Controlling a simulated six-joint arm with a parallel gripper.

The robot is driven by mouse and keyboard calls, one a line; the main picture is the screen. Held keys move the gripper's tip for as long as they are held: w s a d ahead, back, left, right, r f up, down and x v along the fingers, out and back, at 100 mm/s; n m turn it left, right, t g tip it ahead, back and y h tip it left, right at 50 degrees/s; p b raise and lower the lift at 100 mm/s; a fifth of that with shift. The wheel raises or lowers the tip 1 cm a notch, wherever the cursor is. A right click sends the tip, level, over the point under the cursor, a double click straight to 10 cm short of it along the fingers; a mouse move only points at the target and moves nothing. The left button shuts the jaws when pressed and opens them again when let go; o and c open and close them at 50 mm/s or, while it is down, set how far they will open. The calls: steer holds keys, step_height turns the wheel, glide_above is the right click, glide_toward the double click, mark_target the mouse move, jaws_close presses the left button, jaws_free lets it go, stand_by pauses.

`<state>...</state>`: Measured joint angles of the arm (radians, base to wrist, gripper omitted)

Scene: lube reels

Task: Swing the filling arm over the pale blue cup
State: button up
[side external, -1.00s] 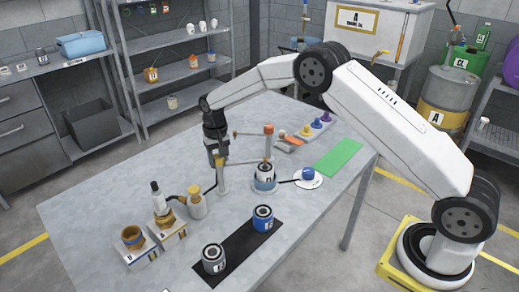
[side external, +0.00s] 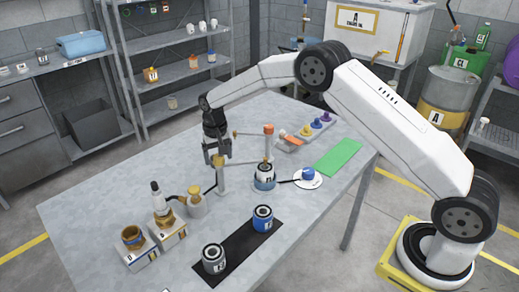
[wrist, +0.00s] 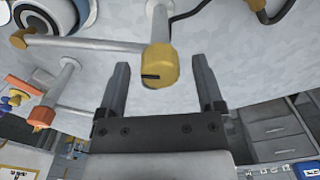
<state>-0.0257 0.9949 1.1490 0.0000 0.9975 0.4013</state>
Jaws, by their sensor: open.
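The filling arm (side external: 243,163) is a thin grey bar on an upright post (side external: 221,180). A yellow knob (wrist: 160,66) tops the post, and the bar ends in a yellow tip (wrist: 20,38). The cup and can show only partly at the upper left of the wrist view. My gripper (side external: 216,158) is open, at the post's top. In the wrist view the knob appears between its fingers, without clear contact.
A second post (side external: 268,140) with an orange top and a bar stands behind the cup. A blue knob on a white disc (side external: 308,179) lies to the right. Two cans stand on a black mat (side external: 238,250) in front. Bottles and boxes (side external: 168,232) stand at front left.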

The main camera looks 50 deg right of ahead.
steer(key=shift+r, duration=3.75)
steer(key=shift+s+d+r, duration=0.1)
steer(key=shift+s+r, duration=0.15)
steer(key=shift+s, duration=0.55)
steer(key=s+n+t, duration=0.1)
steer(key=s+n, duration=0.1)
steer(key=s, duration=1.2)
steer(key=s+d+f+n+t, duration=0.1)
steer(key=s+n, duration=0.1)
steer(key=s, duration=1.2)
steer(key=shift+s+d+f+t, duration=0.15)
steer(key=shift+s+f+t, duration=0.15)
steer(key=shift+s, duration=0.1)
steer(key=shift+c, duration=0.2)
